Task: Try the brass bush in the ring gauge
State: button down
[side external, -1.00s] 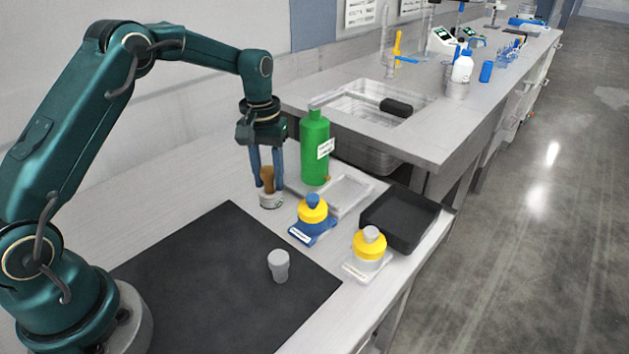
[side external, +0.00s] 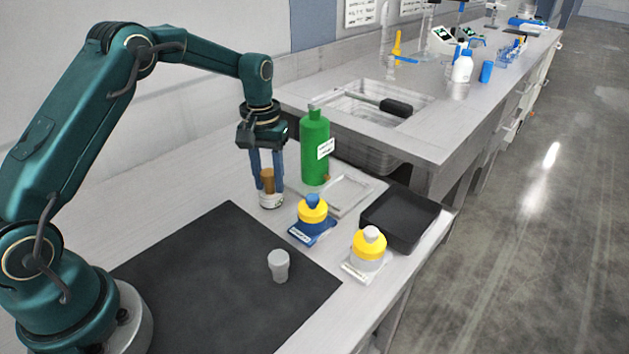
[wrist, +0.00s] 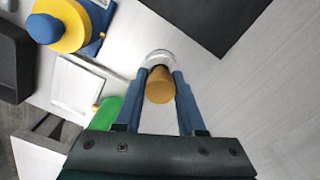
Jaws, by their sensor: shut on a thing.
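The brass bush (side external: 267,181) is upright between the blue fingers of my gripper (side external: 267,188), which is shut on it. The pale ring gauge (side external: 271,201) stands on the bench directly under the bush. The bush's lower end meets the ring's top in the side view; I cannot tell how far it sits inside the bore. In the wrist view the bush (wrist: 160,86) is between the fingertips (wrist: 161,74), and the ring's pale rim (wrist: 158,55) shows just beyond it.
A green bottle (side external: 315,150) stands close right of my gripper, beside a pale tray (side external: 348,193). Two yellow-topped pots (side external: 313,211) (side external: 369,246) and a black tray (side external: 400,221) are further right. A grey cup-like piece (side external: 279,266) stands on the dark mat (side external: 215,285), otherwise mostly clear.

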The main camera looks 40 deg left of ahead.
jog(key=shift+r, duration=0.2)
jog(key=shift+r, duration=0.7)
jog(key=shift+s+f, duration=0.1)
jog(key=shift+f, duration=0.8)
dwell(2.5)
jog(key=shift+c, duration=2.2)
grip_release()
